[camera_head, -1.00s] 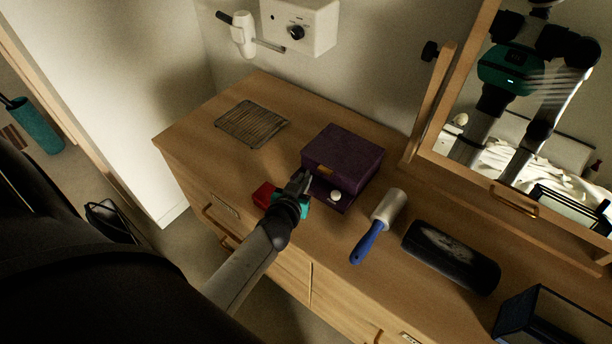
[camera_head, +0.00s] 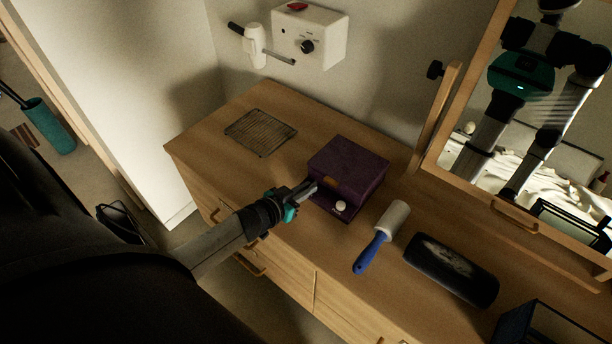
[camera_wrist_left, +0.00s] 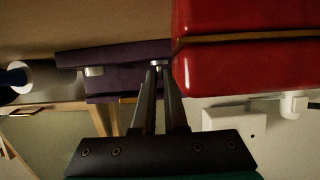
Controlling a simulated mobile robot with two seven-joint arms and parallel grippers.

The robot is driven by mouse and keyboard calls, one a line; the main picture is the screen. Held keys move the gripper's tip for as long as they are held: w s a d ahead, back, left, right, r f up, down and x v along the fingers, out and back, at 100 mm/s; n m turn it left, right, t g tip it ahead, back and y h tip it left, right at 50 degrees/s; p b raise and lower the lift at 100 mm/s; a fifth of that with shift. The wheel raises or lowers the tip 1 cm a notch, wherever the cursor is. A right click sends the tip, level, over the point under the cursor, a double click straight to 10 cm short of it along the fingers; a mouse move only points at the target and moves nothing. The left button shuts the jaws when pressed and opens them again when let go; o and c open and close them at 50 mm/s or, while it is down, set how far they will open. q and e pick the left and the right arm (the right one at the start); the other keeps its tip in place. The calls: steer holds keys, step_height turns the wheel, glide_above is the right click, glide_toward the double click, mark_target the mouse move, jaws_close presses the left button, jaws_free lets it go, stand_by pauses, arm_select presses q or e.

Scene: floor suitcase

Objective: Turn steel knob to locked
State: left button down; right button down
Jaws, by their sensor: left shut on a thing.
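A dark purple box (camera_head: 348,168) stands on the dresser, with a low front ledge that carries two small knobs. A pale round knob (camera_head: 341,206) sits at the ledge's right and is free; it also shows in the wrist view (camera_wrist_left: 93,71). My left gripper (camera_head: 312,187) reaches the ledge's left end. In the wrist view its fingers (camera_wrist_left: 157,80) close on a small steel knob (camera_wrist_left: 156,62), mostly hidden between the tips. The knob's turn position and any markings cannot be read. My right gripper is not in view.
A red case (camera_wrist_left: 245,45) is close beside the left fingers in the wrist view. A lint roller (camera_head: 380,238), a dark cylinder (camera_head: 450,270) and a woven mat (camera_head: 261,132) lie on the dresser (camera_head: 215,140). A mirror (camera_head: 520,130) stands behind at right.

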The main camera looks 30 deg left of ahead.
arm_select(q)
steer(key=shift+r, duration=0.1)
steer(key=c, duration=1)
jaws_free()
steer(key=shift+w, duration=0.1)
steer(key=shift+o, duration=0.2)
steer(key=shift+s, duration=0.55)
steer(key=p+v, duration=0.2)
steer(key=v, duration=1.2)
steer(key=shift+r, duration=0.15)
